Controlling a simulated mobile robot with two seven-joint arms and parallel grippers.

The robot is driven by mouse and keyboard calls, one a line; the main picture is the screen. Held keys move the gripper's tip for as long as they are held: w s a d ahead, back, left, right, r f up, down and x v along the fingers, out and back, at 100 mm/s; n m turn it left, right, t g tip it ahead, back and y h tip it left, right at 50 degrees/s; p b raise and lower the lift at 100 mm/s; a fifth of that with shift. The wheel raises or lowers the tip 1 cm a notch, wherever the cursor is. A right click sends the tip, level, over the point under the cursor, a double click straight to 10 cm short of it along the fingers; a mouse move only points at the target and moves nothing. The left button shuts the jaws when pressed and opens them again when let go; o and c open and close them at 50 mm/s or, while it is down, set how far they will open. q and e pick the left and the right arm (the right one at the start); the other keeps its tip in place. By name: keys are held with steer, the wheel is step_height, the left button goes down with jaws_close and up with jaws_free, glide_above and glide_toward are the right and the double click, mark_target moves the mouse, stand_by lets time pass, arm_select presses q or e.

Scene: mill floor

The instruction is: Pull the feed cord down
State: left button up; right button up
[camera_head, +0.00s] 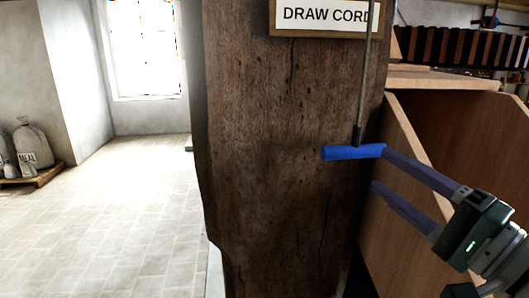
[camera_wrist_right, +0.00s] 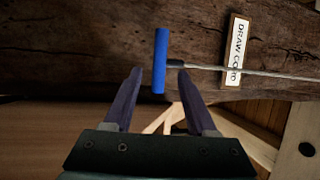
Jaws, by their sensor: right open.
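The feed cord (camera_head: 365,75) is a thin grey line hanging down in front of a dark wooden post. A blue bar handle (camera_head: 353,152) hangs level at its lower end. My right gripper (camera_head: 379,168) is open and empty, coming in from the right. In the head view its upper finger meets or overlaps the handle's right end, and its lower finger is below. In the right wrist view the handle (camera_wrist_right: 160,50) shows between and past the fingertips; I cannot tell whether they touch. My left gripper is not in view.
The wooden post (camera_head: 285,180) stands right behind the handle. A "DRAW CORD" sign (camera_head: 322,17) is fixed above. A wooden bin or chute (camera_head: 410,190) stands to the right, beside my right arm. Meal sacks (camera_head: 33,147) sit at far left; the tiled floor there is open.

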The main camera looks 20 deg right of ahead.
mark_target(359, 156)
steer(key=x, duration=0.7)
steer(key=shift+w+a, duration=0.1)
steer(key=shift+w, duration=0.2)
jaws_close()
stand_by(1.1)
